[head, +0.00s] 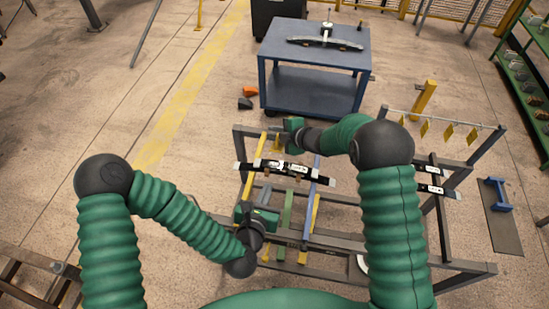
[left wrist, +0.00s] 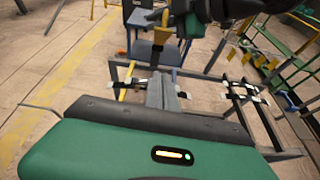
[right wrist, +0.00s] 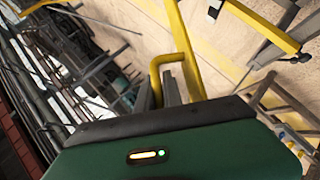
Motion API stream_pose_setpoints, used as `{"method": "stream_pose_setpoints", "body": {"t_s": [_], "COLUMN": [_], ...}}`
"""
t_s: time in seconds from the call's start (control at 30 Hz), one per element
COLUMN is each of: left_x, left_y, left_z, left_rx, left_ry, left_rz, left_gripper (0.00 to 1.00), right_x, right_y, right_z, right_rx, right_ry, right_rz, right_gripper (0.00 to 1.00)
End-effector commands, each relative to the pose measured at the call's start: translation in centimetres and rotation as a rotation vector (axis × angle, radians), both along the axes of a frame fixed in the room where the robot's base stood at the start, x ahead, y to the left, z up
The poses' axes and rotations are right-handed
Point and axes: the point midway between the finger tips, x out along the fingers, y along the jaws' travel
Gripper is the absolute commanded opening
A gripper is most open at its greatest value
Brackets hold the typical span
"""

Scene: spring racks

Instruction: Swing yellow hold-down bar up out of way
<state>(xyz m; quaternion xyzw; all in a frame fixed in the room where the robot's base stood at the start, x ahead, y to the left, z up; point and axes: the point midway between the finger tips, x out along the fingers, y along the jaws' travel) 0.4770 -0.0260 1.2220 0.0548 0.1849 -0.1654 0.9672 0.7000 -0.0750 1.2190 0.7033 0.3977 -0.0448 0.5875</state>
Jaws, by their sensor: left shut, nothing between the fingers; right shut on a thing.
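The rack (head: 340,257) is a dark metal frame with yellow, blue and green bars. The yellow hold-down bar (head: 277,143) shows at its far left corner; in the right wrist view the yellow bar (right wrist: 180,35) has a bent end at my fingers. My right gripper (head: 276,129) is shut on this yellow bar; its fingers partly hide the grip. My left gripper (head: 266,190) is shut and empty, low over the rack's near left part, apart from the yellow bar. A dark leaf spring with white ends (head: 318,178) lies across the rack between the two grippers.
A blue cart (head: 315,65) carrying a dark leaf spring (head: 345,44) stands beyond the rack. More springs (head: 430,188) lie at the rack's right, below a rail with yellow tags (head: 448,132). Orange and black pieces (head: 249,92) lie on the floor.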

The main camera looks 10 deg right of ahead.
Motion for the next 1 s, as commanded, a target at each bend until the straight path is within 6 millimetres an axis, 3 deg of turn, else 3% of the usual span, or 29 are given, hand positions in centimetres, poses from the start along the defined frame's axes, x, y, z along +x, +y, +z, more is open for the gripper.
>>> {"method": "stream_pose_setpoints", "body": {"t_s": [0.23, 0.6, 0.8, 1.0], "left_x": [2.2, 9.2, 10.8, 11.1], "left_y": [-0.6, -2.9, -3.3, -3.5], "left_z": [-0.5, -3.5, -0.7, -0.1], "left_rx": [-0.051, -0.048, -0.046, -0.047], "left_ry": [0.000, 0.001, -0.001, 0.001], "left_rz": [0.037, 0.034, 0.034, 0.034], "left_gripper": [0.00, 0.00, 0.00, 0.00], "right_x": [0.0, 0.0, 0.0, 0.0], "right_y": [-0.1, -0.1, -0.1, -0.1], "right_z": [0.0, 0.0, 0.0, 0.0], "right_rx": [0.000, 0.000, 0.000, -0.001], "right_ry": [0.000, 0.000, 0.000, 0.000], "right_rz": [-0.002, -0.002, -0.002, -0.003], "right_gripper": [0.00, 0.00, 0.00, 0.00]}}
